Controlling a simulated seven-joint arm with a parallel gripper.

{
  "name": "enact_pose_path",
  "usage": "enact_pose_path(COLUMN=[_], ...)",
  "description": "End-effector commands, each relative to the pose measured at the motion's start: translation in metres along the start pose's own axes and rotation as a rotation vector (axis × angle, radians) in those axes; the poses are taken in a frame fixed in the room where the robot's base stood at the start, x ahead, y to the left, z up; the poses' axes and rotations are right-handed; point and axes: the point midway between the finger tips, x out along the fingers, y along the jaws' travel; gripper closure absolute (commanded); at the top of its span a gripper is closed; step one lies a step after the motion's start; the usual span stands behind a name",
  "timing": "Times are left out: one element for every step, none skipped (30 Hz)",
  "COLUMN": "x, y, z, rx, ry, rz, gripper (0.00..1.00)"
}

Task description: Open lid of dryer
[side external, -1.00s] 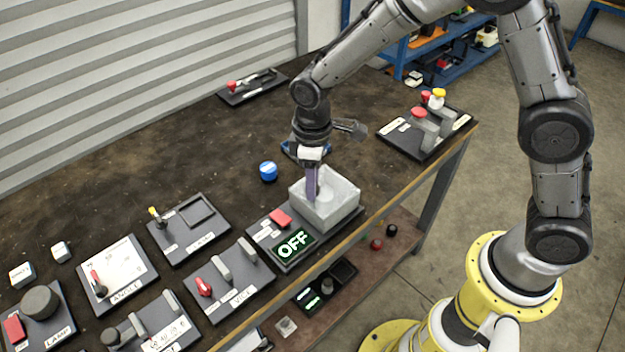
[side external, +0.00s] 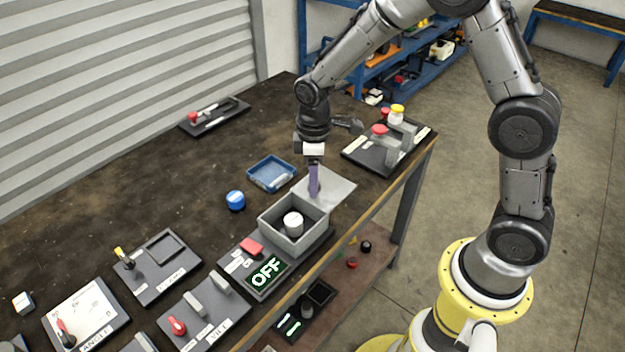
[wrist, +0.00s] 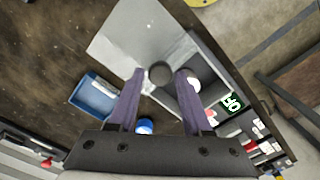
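The dryer is a grey box (side external: 275,237) on a dark base with a green-lit OFF display (side external: 267,271). Its lid (side external: 338,190), a flat pale plate, is swung back away from the box, and it also shows in the wrist view (wrist: 122,38). The box is open at the top, with a white cylinder (side external: 293,223) inside. My gripper (side external: 314,193) is over the lid near the hinge side. In the wrist view its purple fingers (wrist: 160,72) are apart on either side of a dark round knob (wrist: 160,74), with small gaps showing. The knob is hidden in the side view.
A blue tray (side external: 271,174) and a blue round object (side external: 235,200) lie left of the lid. A panel with red and yellow knobs (side external: 390,147) stands behind to the right. Other control panels (side external: 158,266) fill the near left. The table's middle left is clear.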

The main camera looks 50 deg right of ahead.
Motion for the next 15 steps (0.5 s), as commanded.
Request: enact_pose_path(x=[0.0002, 0.0004, 0.0006, 0.0007, 0.0008, 0.001, 0.0011, 0.0012, 0.0012, 0.0013, 0.001, 0.0002, -0.0011, -0.003, -0.0065], y=[-0.0002, -0.0003, -0.0004, -0.0004, -0.0005, -0.0005, -0.0005, -0.0006, -0.0006, -0.0007, -0.0006, -0.0006, -0.0005, -0.0004, -0.0003], z=[0.0, 0.0, 0.0001, 0.0001, 0.0001, 0.0002, 0.0002, 0.0003, 0.0003, 0.0003, 0.0003, 0.0002, 0.0, -0.0002, -0.0003], rx=[0.0, 0.0, 0.0, 0.0, 0.0, 0.0, 0.0, 0.0, 0.0, 0.0, 0.0, 0.0, 0.0, 0.0, 0.0], ry=[0.0, -0.001, -0.001, -0.001, -0.001, -0.002, -0.002, -0.002, -0.002, -0.002, -0.002, -0.002, -0.001, -0.001, 0.0], rz=[0.0, -0.001, -0.001, -0.001, -0.001, -0.001, -0.001, -0.002, -0.002, -0.002, -0.002, -0.001, -0.001, -0.001, 0.0], gripper=[0.4, 0.34, 0.31, 0.31, 0.31, 0.31, 0.31, 0.31, 0.31, 0.31, 0.31, 0.31, 0.31, 0.31, 0.31])
